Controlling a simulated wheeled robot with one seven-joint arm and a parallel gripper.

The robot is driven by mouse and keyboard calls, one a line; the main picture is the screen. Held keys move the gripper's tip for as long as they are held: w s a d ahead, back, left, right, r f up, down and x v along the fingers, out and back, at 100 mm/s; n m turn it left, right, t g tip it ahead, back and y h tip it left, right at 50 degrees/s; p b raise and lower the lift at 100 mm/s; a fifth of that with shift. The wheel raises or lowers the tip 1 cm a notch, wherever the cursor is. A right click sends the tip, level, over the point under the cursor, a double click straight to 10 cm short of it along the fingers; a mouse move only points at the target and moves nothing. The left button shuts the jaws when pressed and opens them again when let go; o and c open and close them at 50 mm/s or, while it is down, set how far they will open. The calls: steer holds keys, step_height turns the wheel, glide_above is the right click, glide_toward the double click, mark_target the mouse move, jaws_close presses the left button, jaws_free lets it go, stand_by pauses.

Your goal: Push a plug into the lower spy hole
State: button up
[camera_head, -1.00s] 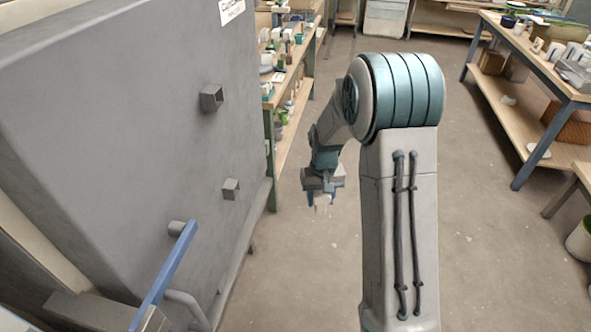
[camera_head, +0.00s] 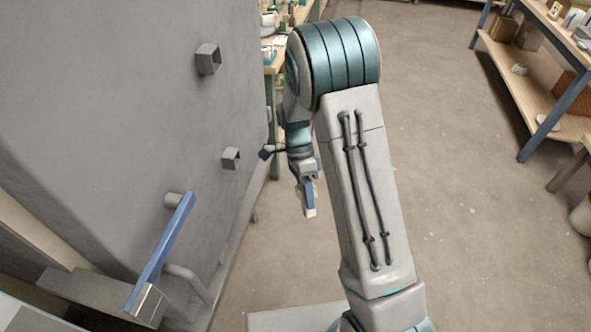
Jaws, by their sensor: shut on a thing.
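The grey kiln wall (camera_head: 120,110) fills the left of the head view. Two square, tube-like spy holes stick out of it: the upper spy hole (camera_head: 208,58) and the lower spy hole (camera_head: 231,158), both with open mouths. My gripper (camera_head: 308,198) points down, to the right of the lower spy hole and apart from it. Its blue fingers are shut on a small pale plug (camera_head: 311,212), whose lower end shows below the fingertips. The upper part of the plug is hidden by the fingers.
A blue bar handle (camera_head: 165,250) stands out from the kiln at lower left. A bench with pots (camera_head: 283,38) stands behind my arm. A shelved table (camera_head: 530,80) is at the right. The floor (camera_head: 450,200) between is clear.

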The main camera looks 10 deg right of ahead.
steer(key=m+y, duration=0.1)
steer(key=m, duration=0.1)
steer(key=a+m+g+y, duration=0.1)
steer(key=m+y, duration=0.1)
steer(key=s+m+g+y, duration=0.1)
steer(key=m, duration=0.1)
steer(key=shift+a+r+m+y, duration=0.3)
steer(key=w+r+m+t+y+b, duration=0.1)
steer(key=r+m+t+y, duration=0.1)
steer(key=m+t+y, duration=0.2)
steer(key=w+r+m+t+y, duration=0.1)
steer(key=r+m+t+y, duration=0.1)
steer(key=m+t+y, duration=0.3)
steer(key=w+a+r+m+t+y+b, duration=0.1)
steer(key=r+m+t+y, duration=0.2)
steer(key=m, duration=0.5)
steer(key=shift+r+t+y+b, duration=0.1)
steer(key=shift+t+y+b, duration=0.25)
steer(key=shift+t+y, duration=0.6)
steer(key=b+x, duration=0.3)
steer(key=x, duration=0.3)
steer(key=shift+w+b, duration=0.25)
steer(key=shift+b, duration=0.05)
steer(key=shift+w+a+t+h+p, duration=0.15)
steer(key=shift+a+t+h+p, duration=0.1)
steer(key=shift+a+p, duration=0.4)
steer(key=shift+p, duration=0.3)
steer(key=shift+p+x, duration=0.3)
steer(key=shift+x, duration=0.6)
